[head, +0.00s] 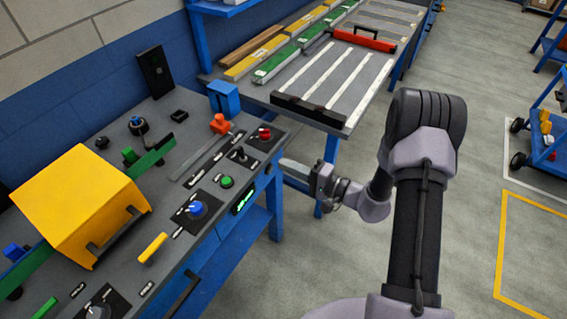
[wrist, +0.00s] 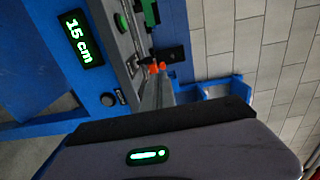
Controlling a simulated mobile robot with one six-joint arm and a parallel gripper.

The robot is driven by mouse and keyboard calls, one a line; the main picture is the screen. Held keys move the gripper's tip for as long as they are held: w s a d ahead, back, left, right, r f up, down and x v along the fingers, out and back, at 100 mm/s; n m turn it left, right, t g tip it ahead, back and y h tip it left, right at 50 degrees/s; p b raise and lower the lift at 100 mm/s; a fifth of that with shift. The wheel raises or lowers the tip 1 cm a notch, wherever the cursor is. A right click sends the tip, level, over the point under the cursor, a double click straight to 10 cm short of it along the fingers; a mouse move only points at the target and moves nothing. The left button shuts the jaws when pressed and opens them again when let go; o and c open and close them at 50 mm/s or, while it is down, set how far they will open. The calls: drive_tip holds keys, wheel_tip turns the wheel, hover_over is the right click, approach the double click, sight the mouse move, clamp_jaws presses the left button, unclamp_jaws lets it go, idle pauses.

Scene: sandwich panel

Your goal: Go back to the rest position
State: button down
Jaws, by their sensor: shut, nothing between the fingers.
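My gripper (head: 297,168) is in front of the right end of the control bench (head: 170,215) in the head view, in the air past the bench's front edge. It points left toward the bench. Its fingers look closed together with nothing between them. In the wrist view the dark gripper body fills the lower part, and the narrow fingers (wrist: 157,92) stand together in front of an orange knob. The bench's front display (wrist: 75,38) reads 15 cm in the wrist view.
The bench carries a yellow box (head: 75,200), a red knob (head: 265,134), an orange knob (head: 220,124), a blue knob (head: 197,208) and a yellow handle (head: 153,247). A second table (head: 335,85) stands behind. A blue cart (head: 545,150) is at the right. The floor between is clear.

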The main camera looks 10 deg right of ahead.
drive_tip(key=s+a+r+n+g+h, duration=0.1)
drive_tip(key=s+a+r+n+g, duration=0.3)
drive_tip(key=s+r, duration=0.4)
drive_tip(key=s+a+r+n+g+h, duration=0.1)
drive_tip(key=s+a+r+n+g, duration=0.1)
drive_tip(key=s+a+r+g, duration=0.35)
drive_tip(key=s+d+r+m+t+h, duration=0.1)
drive_tip(key=s+d+r+t+h, duration=0.1)
drive_tip(key=s+d+r+h, duration=0.2)
drive_tip(key=s+d+r+m+t+h, duration=0.1)
drive_tip(key=s+d+r+t+h, duration=0.1)
drive_tip(key=s+d+h, duration=0.3)
drive_tip(key=s+d+r, duration=0.1)
drive_tip(key=s+d, duration=0.2)
drive_tip(key=s, duration=0.1)
drive_tip(key=shift+s+d+r+m+h, duration=0.25)
drive_tip(key=shift+s+r+m+h, duration=0.05)
drive_tip(key=shift+r+m+h, duration=0.1)
drive_tip(key=shift+t, duration=0.25)
